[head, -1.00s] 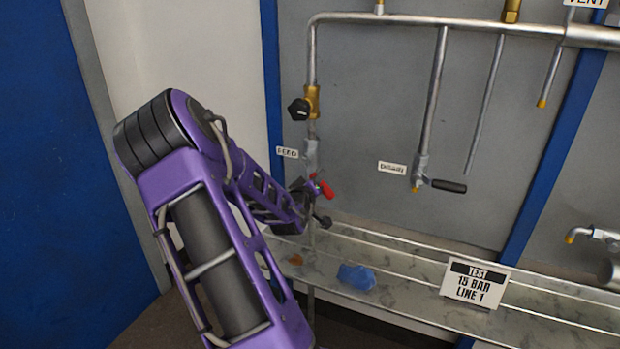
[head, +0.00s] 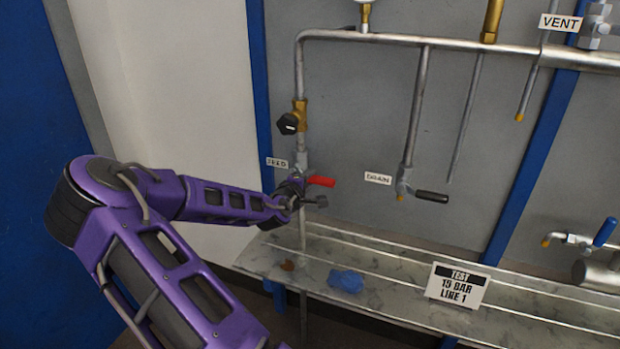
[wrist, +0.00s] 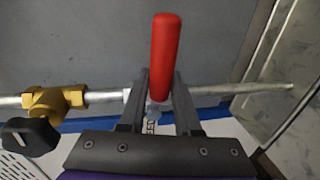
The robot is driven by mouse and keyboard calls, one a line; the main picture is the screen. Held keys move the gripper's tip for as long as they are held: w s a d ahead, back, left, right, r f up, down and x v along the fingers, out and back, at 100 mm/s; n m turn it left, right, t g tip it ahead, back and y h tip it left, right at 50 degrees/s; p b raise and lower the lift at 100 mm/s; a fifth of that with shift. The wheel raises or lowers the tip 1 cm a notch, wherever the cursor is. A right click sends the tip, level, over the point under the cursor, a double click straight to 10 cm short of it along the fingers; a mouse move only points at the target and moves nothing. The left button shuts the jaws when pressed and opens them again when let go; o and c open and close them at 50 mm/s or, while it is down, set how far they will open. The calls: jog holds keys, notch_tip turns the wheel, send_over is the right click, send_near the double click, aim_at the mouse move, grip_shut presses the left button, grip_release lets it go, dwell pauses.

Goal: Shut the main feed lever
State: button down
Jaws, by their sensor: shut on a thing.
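The red feed lever (head: 321,181) sits on the valve of the left vertical pipe, next to a small label (head: 277,163) that seems to read FEED. In the head view it sticks out to the right, across the pipe. In the wrist view the red handle (wrist: 165,45) stands across the pipe. My gripper (head: 300,190) is at the valve, and in the wrist view its two fingers (wrist: 160,76) lie on either side of the lever near its base, shut on it. The valve body is largely hidden by the gripper.
A brass valve with a black knob (head: 288,124) is above on the same pipe. The black-handled drain lever (head: 432,196) is to the right. A shelf (head: 390,290) below holds a blue cloth-like lump (head: 346,281) and a test sign (head: 457,285).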

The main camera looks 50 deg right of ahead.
jog(key=shift+r, duration=0.15)
dwell(0.4)
jog(key=c, duration=0.6)
grip_release()
jog(key=p+v, duration=0.1)
jog(key=v, duration=1.6)
jog(key=shift+a, duration=0.2)
